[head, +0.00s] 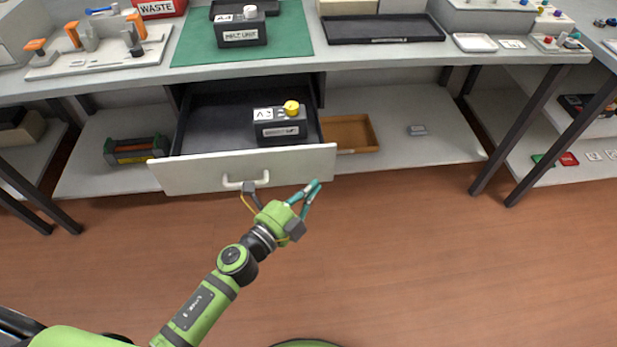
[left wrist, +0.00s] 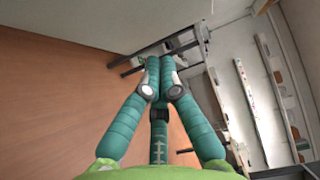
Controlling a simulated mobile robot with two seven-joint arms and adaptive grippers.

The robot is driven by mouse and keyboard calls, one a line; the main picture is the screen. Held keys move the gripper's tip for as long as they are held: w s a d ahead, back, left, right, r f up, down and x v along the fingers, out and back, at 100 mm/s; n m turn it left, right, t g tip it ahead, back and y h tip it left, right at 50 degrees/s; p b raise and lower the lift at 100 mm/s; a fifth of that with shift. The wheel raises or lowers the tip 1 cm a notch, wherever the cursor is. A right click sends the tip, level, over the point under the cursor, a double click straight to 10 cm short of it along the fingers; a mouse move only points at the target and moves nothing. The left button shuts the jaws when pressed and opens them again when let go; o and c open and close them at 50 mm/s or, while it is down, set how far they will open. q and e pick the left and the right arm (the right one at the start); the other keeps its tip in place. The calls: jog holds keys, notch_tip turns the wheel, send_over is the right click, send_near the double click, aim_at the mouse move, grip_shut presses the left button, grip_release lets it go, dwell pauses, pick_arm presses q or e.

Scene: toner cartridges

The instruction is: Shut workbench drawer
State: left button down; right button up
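The workbench drawer (head: 202,173) is pulled out below the bench top in the head view. It has a white front, a pale bar handle (head: 246,182) and a dark inside. A dark labelled cartridge (head: 280,132) with a yellow knob stands in the drawer at the right. My left gripper (head: 314,187) is in front of the drawer's lower right corner, to the right of the handle. Its teal fingers come together at the tips and hold nothing; they also show close together in the left wrist view (left wrist: 161,80). My right gripper is not in view.
The bench top holds a green mat (head: 190,48) with another cartridge (head: 240,30), and a black tray (head: 400,30). The lower shelf holds a brown tray (head: 362,149) and a dark box (head: 137,151). The wooden floor (head: 420,260) in front is clear.

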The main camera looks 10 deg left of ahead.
pick_arm(q)
jog(key=shift+w+a, duration=0.2)
jog(key=shift+w, duration=0.4)
jog(key=shift+w+a, duration=0.15)
jog(key=shift+w, duration=0.4)
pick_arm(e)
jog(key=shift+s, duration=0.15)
